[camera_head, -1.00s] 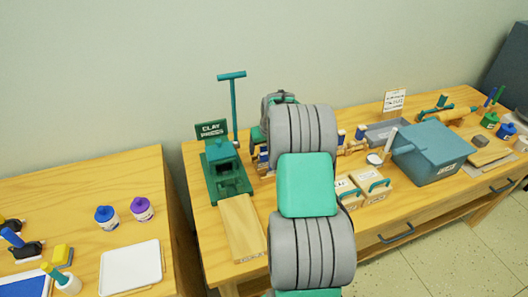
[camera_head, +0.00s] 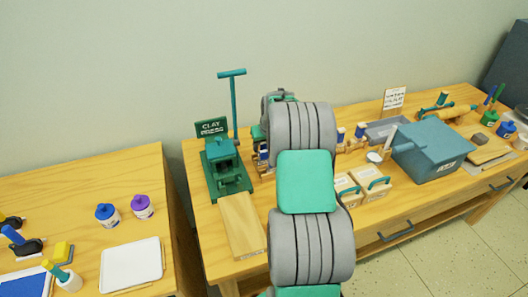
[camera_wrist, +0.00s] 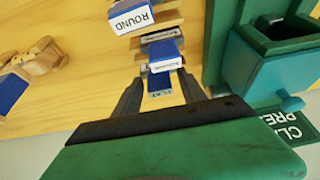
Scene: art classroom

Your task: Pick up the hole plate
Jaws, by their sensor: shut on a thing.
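In the wrist view, my gripper (camera_wrist: 160,78) points at a wooden rack with blue-topped, labelled plates. Its two dark fingers stand either side of a blue-topped plate (camera_wrist: 160,84) with a tag that seems to read FLAT, and are shut on it. Just beyond is another blue-topped piece (camera_wrist: 165,50) with a small label. Farther up is a piece with a white ROUND label (camera_wrist: 131,20). I cannot read a hole label on any of them. In the head view my arm hides the gripper and most of the rack.
The green clay press (camera_head: 224,165) stands close beside the rack, and its body (camera_wrist: 268,65) fills the wrist view's right side. A wooden board (camera_head: 241,224) lies before it. Two lidded wooden boxes (camera_head: 369,183) and a blue-grey bin (camera_head: 430,152) stand to the right.

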